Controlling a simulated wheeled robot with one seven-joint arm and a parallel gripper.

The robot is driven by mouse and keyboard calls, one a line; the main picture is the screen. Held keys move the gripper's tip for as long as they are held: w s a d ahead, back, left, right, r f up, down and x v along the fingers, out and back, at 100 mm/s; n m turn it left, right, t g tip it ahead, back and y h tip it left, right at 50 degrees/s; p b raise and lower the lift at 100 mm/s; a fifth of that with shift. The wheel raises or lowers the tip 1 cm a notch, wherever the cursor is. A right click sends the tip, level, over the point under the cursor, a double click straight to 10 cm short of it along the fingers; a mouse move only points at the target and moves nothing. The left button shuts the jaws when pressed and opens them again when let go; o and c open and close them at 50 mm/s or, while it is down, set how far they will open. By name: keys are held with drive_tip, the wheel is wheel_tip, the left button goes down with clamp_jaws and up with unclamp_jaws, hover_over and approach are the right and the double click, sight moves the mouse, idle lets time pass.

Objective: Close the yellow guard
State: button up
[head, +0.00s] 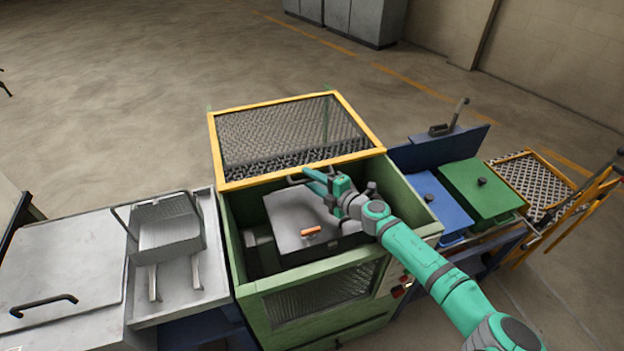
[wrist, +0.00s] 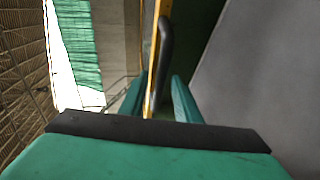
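The yellow guard (head: 294,99) is a yellow frame with wire mesh, standing raised at the back of the green machine housing. A dark handle (head: 296,180) sits on its lower front bar; the handle (wrist: 166,45) and the yellow bar (wrist: 152,65) also show in the wrist view. My gripper (head: 310,180) is over the housing opening, at the lower edge of the guard close to the handle. In the wrist view my gripper (wrist: 158,95) has its fingers apart, with the handle and bar seen through the gap. I cannot tell whether they touch the handle.
The green housing (head: 235,235) holds a grey lid (head: 285,215) with an orange grip (head: 311,231). To the left is a wire basket (head: 165,228) on a grey bench. To the right are blue (head: 435,205) and green (head: 482,190) lidded boxes.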

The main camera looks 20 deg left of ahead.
drive_tip(key=shift+w+d, duration=0.15)
drive_tip(key=shift+d+r, duration=0.1)
drive_tip(key=shift+d, duration=0.1)
drive_tip(key=v, duration=1)
drive_tip(key=shift+s+d, duration=0.2)
drive_tip(key=shift+s, duration=0.05)
